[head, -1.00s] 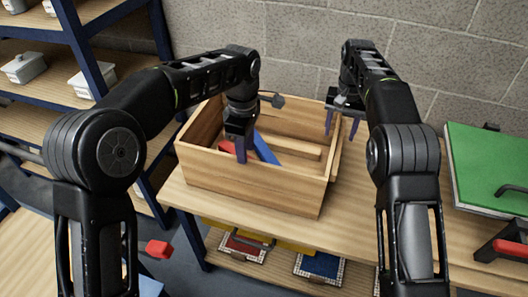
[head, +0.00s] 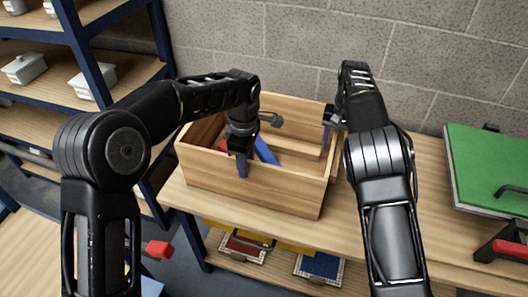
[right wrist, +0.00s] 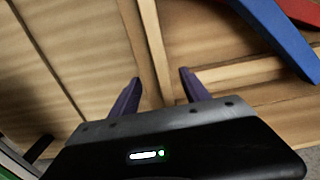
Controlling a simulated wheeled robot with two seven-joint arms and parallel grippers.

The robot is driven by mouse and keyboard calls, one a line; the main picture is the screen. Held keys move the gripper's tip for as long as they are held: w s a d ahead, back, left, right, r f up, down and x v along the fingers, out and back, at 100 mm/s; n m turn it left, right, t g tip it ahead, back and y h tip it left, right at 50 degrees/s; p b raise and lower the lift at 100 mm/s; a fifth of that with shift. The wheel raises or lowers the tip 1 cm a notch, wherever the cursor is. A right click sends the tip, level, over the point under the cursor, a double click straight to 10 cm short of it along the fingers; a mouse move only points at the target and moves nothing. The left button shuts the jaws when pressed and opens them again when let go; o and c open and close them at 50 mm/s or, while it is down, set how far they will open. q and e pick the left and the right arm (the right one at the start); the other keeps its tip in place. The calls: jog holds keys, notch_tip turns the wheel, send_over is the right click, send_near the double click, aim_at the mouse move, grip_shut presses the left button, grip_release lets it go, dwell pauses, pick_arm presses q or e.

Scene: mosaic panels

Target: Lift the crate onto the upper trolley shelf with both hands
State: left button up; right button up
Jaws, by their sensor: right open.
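The wooden crate (head: 250,189), open at the top, stands on the wooden bench. Blue and red items lie inside it. My left gripper (head: 241,160) is at the crate's front wall, with a finger in front of that wall; its jaw gap is not clear. My right gripper (head: 331,118) is at the crate's right wall, partly hidden by its own arm. In the right wrist view its fingers (right wrist: 158,88) are spread, with the crate's wall edge (right wrist: 148,30) running between them. The trolley's upper shelf cannot be clearly identified; a wooden surface (head: 22,255) shows at the lower left.
A green board (head: 490,165) and a red-handled tool (head: 508,247) lie on the bench (head: 440,240) at right. A block wall (head: 300,45) stands behind. A blue-framed rack (head: 92,60) with white containers is at left. Panels (head: 320,266) lie on a lower shelf.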

pick_arm(q)
jog(key=shift+f, duration=1.15)
pick_arm(e)
jog(key=shift+f, duration=1.15)
pick_arm(q)
jog(key=shift+c, duration=0.5)
pick_arm(e)
jog(key=shift+c, duration=0.5)
pick_arm(q)
grip_shut()
pick_arm(e)
jog(key=c, duration=0.7)
grip_shut()
pick_arm(q)
jog(key=shift+w+r, duration=0.15)
jog(key=shift+r, duration=0.15)
pick_arm(e)
jog(key=shift+w+r, duration=0.15)
jog(key=shift+r, duration=0.15)
